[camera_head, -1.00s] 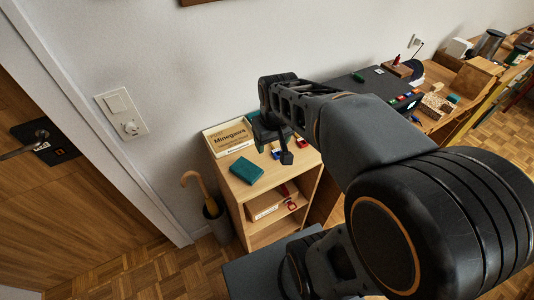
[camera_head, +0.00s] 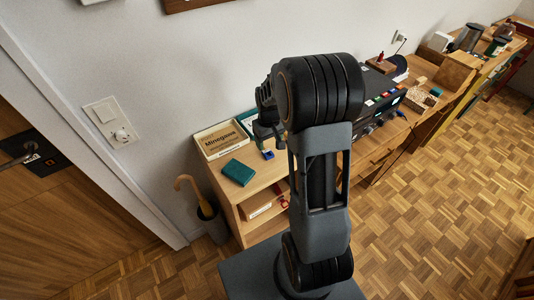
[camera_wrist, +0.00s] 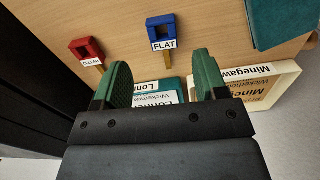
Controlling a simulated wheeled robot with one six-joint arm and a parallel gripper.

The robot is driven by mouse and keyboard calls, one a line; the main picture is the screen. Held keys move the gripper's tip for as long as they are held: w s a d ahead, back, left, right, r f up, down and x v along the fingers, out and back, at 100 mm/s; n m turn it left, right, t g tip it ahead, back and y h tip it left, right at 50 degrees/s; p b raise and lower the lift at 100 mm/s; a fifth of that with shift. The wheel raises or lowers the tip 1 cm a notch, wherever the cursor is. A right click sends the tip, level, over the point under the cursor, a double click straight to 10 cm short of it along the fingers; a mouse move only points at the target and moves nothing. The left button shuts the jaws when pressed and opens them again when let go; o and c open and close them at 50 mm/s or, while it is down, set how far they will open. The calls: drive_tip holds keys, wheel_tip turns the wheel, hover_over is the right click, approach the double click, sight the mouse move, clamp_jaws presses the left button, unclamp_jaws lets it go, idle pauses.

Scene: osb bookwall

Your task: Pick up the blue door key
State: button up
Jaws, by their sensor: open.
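The blue door key (camera_wrist: 162,32) lies on the wooden shelf top in the wrist view. It has a square blue head with a white tag reading "FLAT", and its shaft points toward my gripper. In the head view its blue head (camera_head: 267,154) shows just beside my gripper. My gripper (camera_wrist: 162,78) is open and empty, with green pads on both fingers. The key lies ahead of the fingertips, roughly centred between them and apart from them. In the head view my gripper (camera_head: 272,138) is over the shelf and partly hidden by my arm.
A red key (camera_wrist: 88,50) tagged "CELLAR" lies left of the blue one. A cream box (camera_wrist: 255,85) labelled "Minegaws" and a teal-and-white item (camera_wrist: 160,92) lie near the fingers. A teal book (camera_head: 239,172) lies on the shelf top. An umbrella (camera_head: 190,187) stands beside the shelf.

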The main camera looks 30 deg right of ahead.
sight(268, 156)
drive_tip(key=shift+a+f+p, duration=0.2)
drive_tip(key=shift+f+p, duration=0.25)
drive_tip(key=shift+f, duration=2.45)
drive_tip(key=shift+c, duration=0.4)
drive_tip(key=c, duration=0.9)
